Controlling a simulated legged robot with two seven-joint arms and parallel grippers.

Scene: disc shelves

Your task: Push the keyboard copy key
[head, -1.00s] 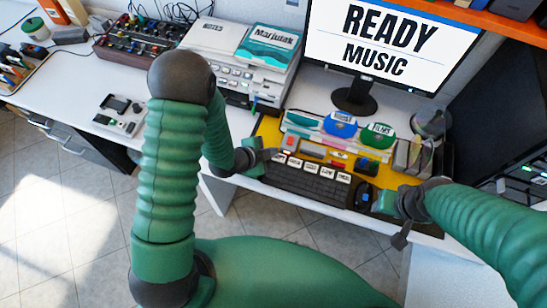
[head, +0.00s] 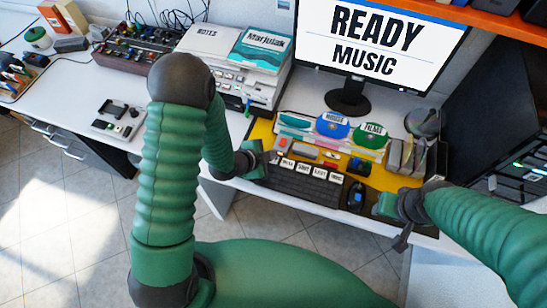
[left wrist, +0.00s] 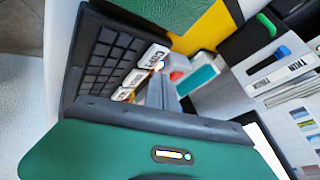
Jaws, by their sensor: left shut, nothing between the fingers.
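The black keyboard (head: 305,188) lies at the front of the desk, with a row of white-labelled keys along its back edge. The leftmost labelled key (head: 287,163) appears to be the copy key; in the left wrist view the labelled key nearest the fingers (left wrist: 152,57) seems to read COPY. My left gripper (head: 273,157) is shut and empty, at the keyboard's back left corner. In the left wrist view its fingers (left wrist: 160,80) point close beside that key; whether they touch it is unclear. My right gripper (head: 386,205) is right of the mouse, its fingers unclear.
A mouse (head: 356,196) lies right of the keyboard. Behind the keyboard are a yellow mat (head: 263,130), small coloured blocks and a rack with labelled discs (head: 332,126). A monitor (head: 375,45) stands at the back. A printer-like machine (head: 235,65) stands at left.

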